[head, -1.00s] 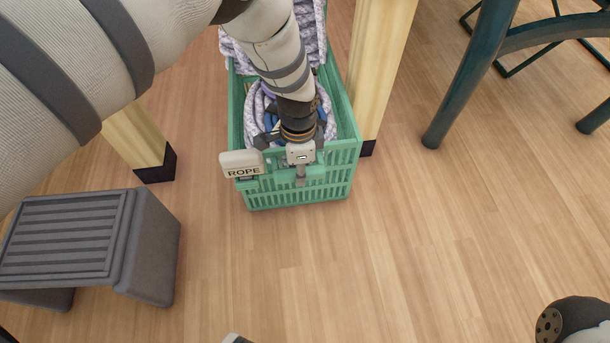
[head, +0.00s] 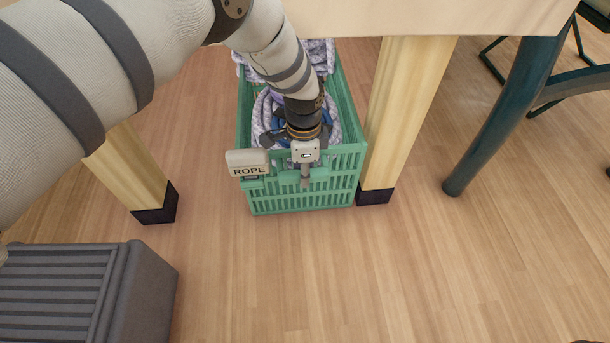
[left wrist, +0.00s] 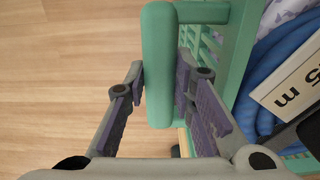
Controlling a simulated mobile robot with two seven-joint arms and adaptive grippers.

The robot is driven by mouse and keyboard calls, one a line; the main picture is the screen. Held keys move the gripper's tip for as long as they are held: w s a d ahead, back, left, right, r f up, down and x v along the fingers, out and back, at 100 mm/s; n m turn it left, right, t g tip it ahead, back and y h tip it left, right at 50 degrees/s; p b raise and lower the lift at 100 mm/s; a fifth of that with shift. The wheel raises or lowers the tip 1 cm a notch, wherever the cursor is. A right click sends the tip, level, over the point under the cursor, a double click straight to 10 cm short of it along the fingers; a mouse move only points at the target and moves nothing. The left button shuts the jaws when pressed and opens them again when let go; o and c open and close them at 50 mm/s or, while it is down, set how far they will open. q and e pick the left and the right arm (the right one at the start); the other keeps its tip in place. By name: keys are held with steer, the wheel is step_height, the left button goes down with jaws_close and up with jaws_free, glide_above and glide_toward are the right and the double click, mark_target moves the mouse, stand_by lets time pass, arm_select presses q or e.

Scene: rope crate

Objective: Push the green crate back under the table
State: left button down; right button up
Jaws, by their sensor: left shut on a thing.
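The green crate (head: 305,192) stands on the floor between two table legs, its front face roughly level with their dark feet. It holds coiled rope (head: 268,112), pale with some blue. A "ROPE" tag (head: 248,163) hangs at its front left. My left gripper (head: 306,180) reaches down over the crate and is shut on the crate's front handle. In the left wrist view its fingers sit either side of the green handle bar (left wrist: 159,60). My arm hides part of the crate's inside. The table (head: 440,16) shows as a pale edge at the top. My right gripper is not in view.
The right table leg (head: 405,110) is very close to the crate's right side. The left leg (head: 130,165) stands well apart from it. A grey step stool (head: 80,295) is at lower left, a dark green chair leg (head: 505,110) at right. The front floor is clear.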

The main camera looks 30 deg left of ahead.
arm_select(q)
steer(key=shift+w+a, duration=0.25)
steer(key=shift+w, duration=0.05)
steer(key=c, duration=1.4)
jaws_free()
steer(key=shift+o, duration=0.2)
